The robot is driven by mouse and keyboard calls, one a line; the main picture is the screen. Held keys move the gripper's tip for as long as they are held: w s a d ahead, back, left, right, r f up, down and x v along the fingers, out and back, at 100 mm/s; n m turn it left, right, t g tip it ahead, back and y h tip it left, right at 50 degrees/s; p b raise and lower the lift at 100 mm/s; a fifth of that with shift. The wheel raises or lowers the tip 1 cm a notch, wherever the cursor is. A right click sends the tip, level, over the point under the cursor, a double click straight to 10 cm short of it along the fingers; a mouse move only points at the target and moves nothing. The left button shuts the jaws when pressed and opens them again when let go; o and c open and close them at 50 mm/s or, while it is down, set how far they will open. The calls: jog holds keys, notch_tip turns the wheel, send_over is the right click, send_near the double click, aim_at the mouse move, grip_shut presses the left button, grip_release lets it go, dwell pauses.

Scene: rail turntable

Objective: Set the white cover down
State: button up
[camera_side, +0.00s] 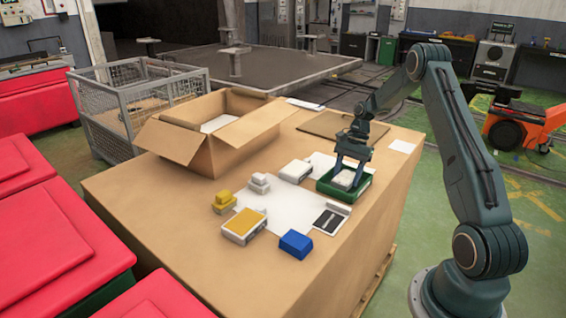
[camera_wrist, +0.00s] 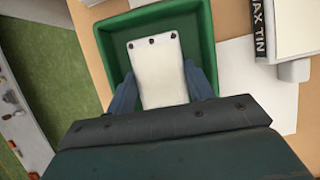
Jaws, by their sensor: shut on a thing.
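The white cover (camera_wrist: 158,68) is a flat plate with several dark dots along its far edge in the wrist view. My gripper (camera_wrist: 160,90) is shut on it, with one blue-grey finger at each side. The cover is over or inside a green tray (camera_wrist: 110,36); whether it touches the tray's floor I cannot tell. In the side view my gripper (camera_side: 348,172) points down into the green tray (camera_side: 335,192), and the white cover (camera_side: 344,180) shows between the fingers.
An open cardboard box (camera_side: 200,146) stands at the back left of the big carton. White sheets, a blue block (camera_side: 296,244), a yellow-topped box (camera_side: 245,226), a yellow piece (camera_side: 223,202) and a white box (camera_side: 295,171) lie left of the tray. A brown board (camera_side: 343,124) lies behind.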

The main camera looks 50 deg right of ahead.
jog(key=shift+f, duration=0.3)
jog(key=shift+f, duration=0.15)
jog(key=o, duration=0.9)
jog(key=v, duration=1.2)
jog(key=shift+a+r, duration=0.1)
jog(key=shift+r, duration=0.15)
